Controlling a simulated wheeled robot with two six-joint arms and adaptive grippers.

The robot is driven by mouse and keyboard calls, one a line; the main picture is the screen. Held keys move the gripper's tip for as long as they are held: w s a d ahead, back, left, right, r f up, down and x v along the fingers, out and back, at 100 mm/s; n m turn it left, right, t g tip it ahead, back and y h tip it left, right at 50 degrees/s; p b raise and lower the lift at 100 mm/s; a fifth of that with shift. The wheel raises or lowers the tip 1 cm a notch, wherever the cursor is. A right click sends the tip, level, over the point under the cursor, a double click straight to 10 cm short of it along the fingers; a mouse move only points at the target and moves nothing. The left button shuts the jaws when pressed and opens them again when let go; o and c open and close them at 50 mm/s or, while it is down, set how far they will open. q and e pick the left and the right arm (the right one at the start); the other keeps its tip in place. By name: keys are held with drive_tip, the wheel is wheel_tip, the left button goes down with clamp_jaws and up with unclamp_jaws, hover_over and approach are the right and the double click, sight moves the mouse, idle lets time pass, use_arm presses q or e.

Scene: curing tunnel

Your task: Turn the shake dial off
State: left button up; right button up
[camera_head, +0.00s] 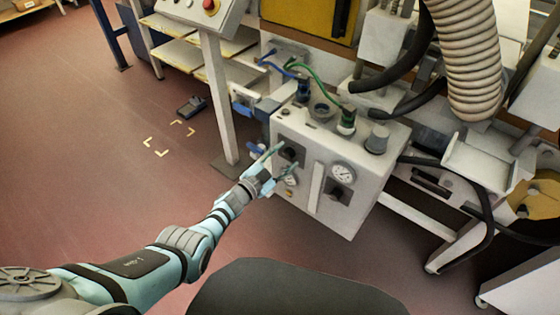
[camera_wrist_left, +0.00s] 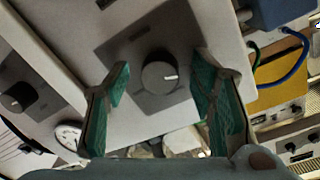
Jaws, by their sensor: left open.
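A dark round dial (camera_wrist_left: 160,77) with a white pointer mark sits on a dark square plate on the front of a white control box (camera_head: 325,215). In the left wrist view the mark points to the right of the picture. My left gripper (camera_wrist_left: 160,95) is open, with one green-padded finger on each side of the dial and visible gaps between. In the head view my left gripper (camera_head: 279,161) is at the upper left of the box's front, partly covering the dial's plate (camera_head: 291,152). I cannot read any dial label. My right gripper is not in view.
A second dark dial (camera_head: 337,190) and a round gauge (camera_head: 343,173) are to the right on the same box face. Green and blue hoses rise from the box top. A grey post (camera_head: 217,100) stands to the left. The red floor (camera_head: 90,180) at left is mostly clear.

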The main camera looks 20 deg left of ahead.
use_arm(q)
drive_tip(key=v, duration=1.2)
drive_tip(key=s+a+f+n+g+y, duration=0.1)
drive_tip(key=s+a+f+n+y, duration=0.1)
drive_tip(key=a+f+n+y, duration=0.35)
drive_tip(key=s+a+f+n+g+y+p, duration=0.1)
drive_tip(key=s+a+f+g+y+p, duration=0.15)
drive_tip(key=s+f, duration=0.45)
drive_tip(key=s+a+f+n+g+y+p, duration=0.1)
drive_tip(key=s+a+f+g, duration=0.25)
drive_tip(key=s+f, duration=0.4)
drive_tip(key=s+d+f+n+g+p, duration=0.1)
drive_tip(key=s+d+f+g+p, duration=0.1)
drive_tip(key=s, duration=1.1)
drive_tip(key=s+d+f+n+g+h+p, duration=0.1)
drive_tip(key=s+d+f+n+g+p, duration=0.1)
drive_tip(key=s, duration=1.2)
wheel_tip(320, 180, down, 2)
drive_tip(key=d+g+p, duration=0.1)
drive_tip(key=g, duration=0.2)
drive_tip(key=shift+f+g, duration=0.2)
drive_tip(key=shift+g, duration=0.2)
